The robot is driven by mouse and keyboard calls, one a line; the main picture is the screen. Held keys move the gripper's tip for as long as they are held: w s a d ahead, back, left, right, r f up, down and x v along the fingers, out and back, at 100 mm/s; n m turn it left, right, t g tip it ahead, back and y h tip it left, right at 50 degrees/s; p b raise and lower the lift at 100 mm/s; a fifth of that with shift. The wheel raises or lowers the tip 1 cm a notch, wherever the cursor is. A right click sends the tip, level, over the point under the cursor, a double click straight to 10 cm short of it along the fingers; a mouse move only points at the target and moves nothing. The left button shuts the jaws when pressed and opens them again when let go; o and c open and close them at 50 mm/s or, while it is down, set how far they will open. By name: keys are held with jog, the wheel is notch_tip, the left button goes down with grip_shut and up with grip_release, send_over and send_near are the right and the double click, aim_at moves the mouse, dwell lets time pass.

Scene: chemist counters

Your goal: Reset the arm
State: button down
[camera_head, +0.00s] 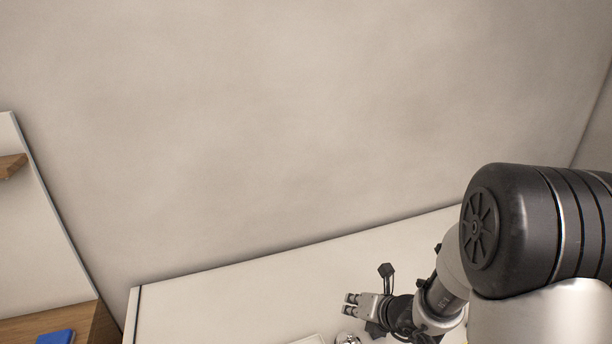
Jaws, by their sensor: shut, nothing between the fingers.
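My arm reaches in from the right edge, with a large dark joint in front and paler links behind it. My gripper (351,304) is at the lower middle right, over the white counter (215,310). It points left and is small in the view. Its fingers are shut and nothing is between them. The height of the gripper above the counter is hard to tell.
A small shiny round object (347,338) and a flat pale object (308,340) are cut by the bottom edge, just below the gripper. A blue item (55,337) lies on a wooden surface (90,322) at lower left. A bare wall (250,130) stands behind the counter.

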jog(key=s+a+r+n+g+y, duration=0.1)
jog(key=s+a+r+n+y, duration=0.3)
jog(key=a+r+n, duration=0.6)
jog(key=s+a+r+n+g+h, duration=0.1)
jog(key=s+r+n+g, duration=0.35)
jog(key=s+n, duration=0.85)
jog(key=s+d+r+n+t+h, duration=0.1)
jog(key=s+d+r+n+h, duration=0.1)
jog(key=s+d+n, duration=0.3)
jog(key=s+d+r+n+h, duration=0.2)
jog(key=s+d+n+h, duration=0.3)
jog(key=n, duration=0.5)
jog(key=shift+s+d+n+t, duration=0.35)
jog(key=shift+s+d+n, duration=0.1)
jog(key=shift+d, duration=0.15)
